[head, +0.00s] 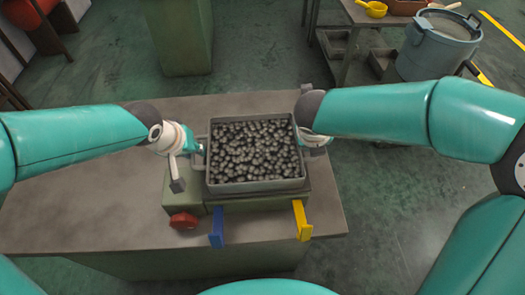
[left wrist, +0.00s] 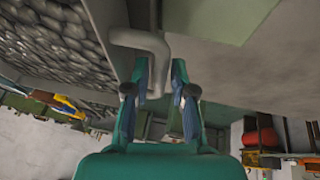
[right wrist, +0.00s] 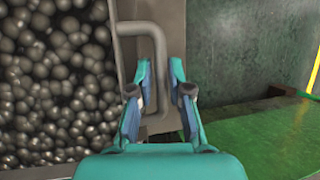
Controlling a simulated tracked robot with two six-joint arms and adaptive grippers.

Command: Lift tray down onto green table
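A grey metal tray (head: 256,187) full of dark round balls sits over a low green machine (head: 183,202) on the table (head: 90,215), which has a grey-brown top and green sides. My left gripper (head: 196,152) is at the tray's left handle. In the left wrist view the fingers (left wrist: 161,75) are open, with the bent handle (left wrist: 150,45) between them. My right gripper (head: 303,132) is at the tray's right side, partly hidden by its arm. In the right wrist view its fingers (right wrist: 160,75) are open around the right handle (right wrist: 157,38), with gaps showing.
A red knob (head: 183,220), a blue bar (head: 216,227) and a yellow bar (head: 301,220) stick out at the machine's front. A green cabinet (head: 180,40) stands behind. A large grey-blue pot (head: 440,45) is at back right. The table top left of the machine is clear.

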